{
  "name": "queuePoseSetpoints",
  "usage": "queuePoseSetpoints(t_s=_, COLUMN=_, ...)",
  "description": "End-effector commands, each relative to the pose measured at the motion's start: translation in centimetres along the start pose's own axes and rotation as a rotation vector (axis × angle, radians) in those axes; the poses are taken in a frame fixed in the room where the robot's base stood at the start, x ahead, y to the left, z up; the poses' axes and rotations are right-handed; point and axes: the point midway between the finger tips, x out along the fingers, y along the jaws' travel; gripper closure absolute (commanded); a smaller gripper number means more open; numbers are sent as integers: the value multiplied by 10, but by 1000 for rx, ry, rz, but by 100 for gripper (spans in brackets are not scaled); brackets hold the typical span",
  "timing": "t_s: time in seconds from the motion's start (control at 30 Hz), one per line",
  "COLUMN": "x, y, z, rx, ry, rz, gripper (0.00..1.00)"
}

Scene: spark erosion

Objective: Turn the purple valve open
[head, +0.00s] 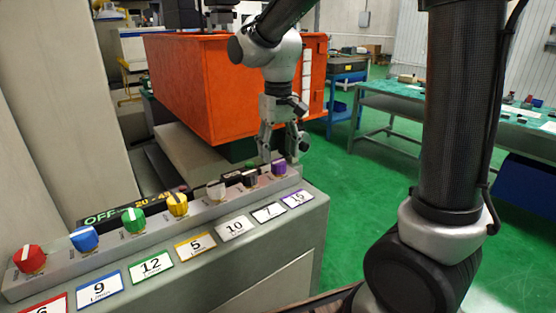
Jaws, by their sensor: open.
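The purple valve (279,167) is a small knob at the far right end of the row on the grey control panel (309,208). A white label with a purple border, marked 15, lies in front of it. My gripper (279,155) points down at the purple valve, with its fingers apart. One finger shows to the left of the knob and one to the right, near its top. I cannot tell whether either finger touches the knob. The exact angle of the knob's pointer is too small to tell.
Other knobs stand in the same row: red (30,258), blue (84,238), green (134,220), yellow (177,204), white (216,190) and black (250,177). A large orange tank (205,85) stands behind the panel. Green floor is clear to the right, before a workbench (397,103).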

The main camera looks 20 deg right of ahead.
Motion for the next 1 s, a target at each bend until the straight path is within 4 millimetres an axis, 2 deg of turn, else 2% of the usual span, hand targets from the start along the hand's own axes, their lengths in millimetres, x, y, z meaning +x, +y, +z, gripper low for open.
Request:
queuePoseSetpoints(t_s=0.1, x=19, y=0, z=1, rx=0, ry=-3, rz=1, gripper=43)
queuePoseSetpoints(t_s=0.2, x=29, y=0, z=1, rx=0, ry=-1, rz=0, gripper=43)
queuePoseSetpoints(t_s=0.53, x=35, y=0, z=0, rx=-1, ry=1, rz=0, gripper=43)
queuePoseSetpoints(t_s=0.57, x=35, y=0, z=0, rx=-1, ry=1, rz=0, gripper=45)
queuePoseSetpoints(t_s=0.8, x=35, y=0, z=0, rx=-1, ry=1, rz=0, gripper=89)
queuePoseSetpoints(t_s=1.0, x=35, y=0, z=0, rx=-6, ry=1, rz=0, gripper=90)
